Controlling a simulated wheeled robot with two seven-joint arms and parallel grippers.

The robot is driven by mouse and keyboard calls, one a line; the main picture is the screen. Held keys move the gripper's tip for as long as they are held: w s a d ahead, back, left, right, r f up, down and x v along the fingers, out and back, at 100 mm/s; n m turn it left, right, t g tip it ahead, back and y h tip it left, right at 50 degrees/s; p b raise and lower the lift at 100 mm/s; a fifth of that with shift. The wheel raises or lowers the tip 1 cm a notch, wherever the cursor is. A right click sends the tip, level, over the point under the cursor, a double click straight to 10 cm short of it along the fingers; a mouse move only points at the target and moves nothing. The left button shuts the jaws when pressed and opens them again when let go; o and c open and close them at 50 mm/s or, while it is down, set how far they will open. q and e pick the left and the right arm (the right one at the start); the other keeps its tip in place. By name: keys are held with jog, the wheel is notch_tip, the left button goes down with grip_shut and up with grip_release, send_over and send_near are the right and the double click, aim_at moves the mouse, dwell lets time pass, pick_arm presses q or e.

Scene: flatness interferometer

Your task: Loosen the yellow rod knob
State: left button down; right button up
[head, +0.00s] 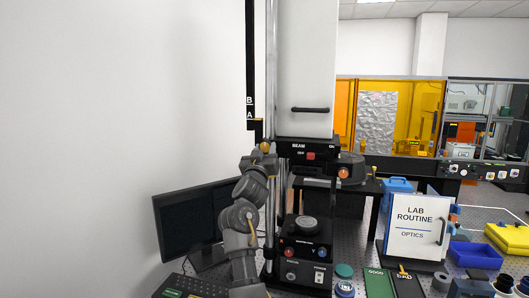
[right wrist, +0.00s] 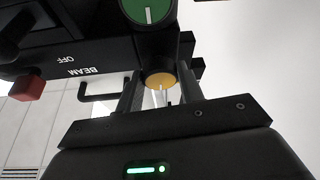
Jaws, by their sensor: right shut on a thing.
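The yellow rod knob (right wrist: 161,79) sits between the fingers of my right gripper (right wrist: 160,92) in the right wrist view, below a green dial with a white line. In the head view the yellow knob (head: 265,147) is small, at the left side of the black BEAM head, by the upright rod. My right gripper (head: 261,159) is there too, at the top of my grey arm, shut on the knob. The contact faces are partly hidden by the fingers. My left gripper is not in view.
The red BEAM switch (head: 310,156) is just right of the knob. A monitor (head: 185,220) stands left of my arm. The instrument's lower housing (head: 305,252) stands right of it. A LAB ROUTINE sign (head: 418,228) and coloured trays stand further right.

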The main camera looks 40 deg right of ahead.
jog(key=m+g+h+b, duration=0.1)
jog(key=m, duration=0.1)
jog(key=m+g+b, duration=0.1)
jog(key=m+b, duration=0.1)
jog(key=m, duration=0.1)
jog(key=shift+w+f+h, duration=0.1)
jog(key=shift+f+h, duration=0.1)
jog(key=shift+h, duration=0.2)
jog(key=m+g+b, duration=0.1)
jog(key=m+g, duration=0.1)
jog(key=m, duration=0.2)
jog(key=shift+a+r+h+b, duration=0.1)
jog(key=shift+h+b, duration=0.3)
jog(key=m+g+b, duration=0.1)
jog(key=m+g, duration=0.1)
jog(key=m, duration=0.2)
jog(key=shift+w+r, duration=0.1)
jog(key=m+g+b, duration=0.1)
jog(key=m+g, duration=0.1)
jog(key=m, duration=0.2)
jog(key=shift+a+r+m, duration=0.1)
jog(key=shift+r+m, duration=0.05)
jog(key=shift+m, duration=0.25)
jog(key=shift+w+m+g+y+p, duration=0.1)
jog(key=shift+m+g+y+p, duration=0.45)
jog(key=shift+m, duration=1.85)
jog(key=shift+g, duration=0.35)
jog(key=o, duration=1)
jog(key=shift+r, duration=0.1)
